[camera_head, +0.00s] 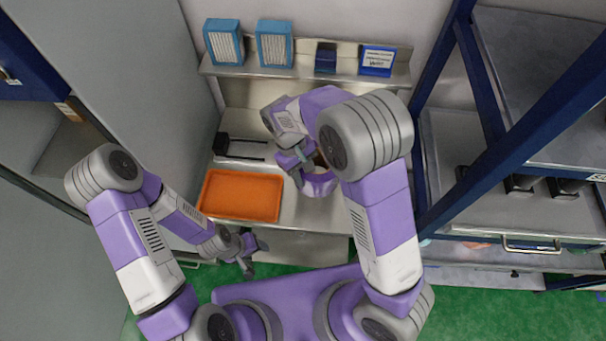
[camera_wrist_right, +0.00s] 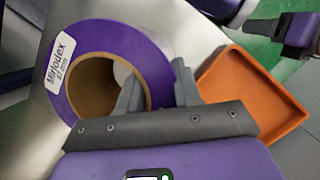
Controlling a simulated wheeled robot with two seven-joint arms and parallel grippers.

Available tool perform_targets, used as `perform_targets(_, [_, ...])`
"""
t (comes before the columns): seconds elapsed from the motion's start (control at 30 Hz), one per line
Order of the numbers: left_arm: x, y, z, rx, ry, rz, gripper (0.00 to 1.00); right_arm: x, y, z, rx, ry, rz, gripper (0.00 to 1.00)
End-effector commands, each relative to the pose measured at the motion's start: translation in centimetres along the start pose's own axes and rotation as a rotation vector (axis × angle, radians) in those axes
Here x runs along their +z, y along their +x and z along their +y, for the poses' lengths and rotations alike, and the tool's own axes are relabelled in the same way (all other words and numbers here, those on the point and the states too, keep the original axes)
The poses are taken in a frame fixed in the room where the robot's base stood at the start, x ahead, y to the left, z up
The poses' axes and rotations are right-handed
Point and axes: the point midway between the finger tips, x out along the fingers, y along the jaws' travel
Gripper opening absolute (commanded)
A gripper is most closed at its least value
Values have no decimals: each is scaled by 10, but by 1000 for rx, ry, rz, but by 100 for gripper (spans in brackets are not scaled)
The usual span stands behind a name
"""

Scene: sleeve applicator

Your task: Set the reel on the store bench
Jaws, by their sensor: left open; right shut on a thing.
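The reel is a purple ring with a brown cardboard core and a white label, seen in the right wrist view (camera_wrist_right: 148,48). In the head view its purple edge (camera_head: 320,186) shows over the steel bench (camera_head: 312,215), partly hidden by my right arm. My right gripper (camera_head: 301,160) is shut on the reel's wall, one finger inside the core and one outside. I cannot tell whether the reel touches the bench. My left gripper (camera_head: 248,262) is open and empty in front of the bench, below the orange tray.
An orange tray (camera_head: 205,208) lies on the bench left of the reel. A black fixture (camera_head: 221,144) stands behind it. A steel shelf (camera_head: 303,75) above holds blue boxes. A blue-framed rack (camera_head: 418,160) stands at the right.

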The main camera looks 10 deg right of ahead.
Motion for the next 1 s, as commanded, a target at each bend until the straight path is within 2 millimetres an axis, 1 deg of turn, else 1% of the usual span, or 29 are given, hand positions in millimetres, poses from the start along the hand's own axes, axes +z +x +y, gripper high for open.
perform_targets(0.03, [0,1,0,0,0,0,59,-3,9,-1,1,-1,-3,0])
perform_targets(0.1, [0,1,0,0,0,0,59,-7,20,-2,2,-3,-3,0])
perform_targets(0.2, [0,2,0,0,0,0,59,-11,31,-3,3,-5,-1,0])
perform_targets(0.47, [0,2,-1,0,0,0,59,-16,45,-4,3,-5,0,0])
perform_targets(0.67, [0,2,-1,0,0,0,59,-24,69,-6,2,-5,-1,0])
perform_targets(0.73, [0,2,-1,0,0,0,59,-26,72,-6,2,-4,2,0])
perform_targets(1.0, [0,3,-1,0,0,0,59,-26,73,-6,2,-5,3,0])
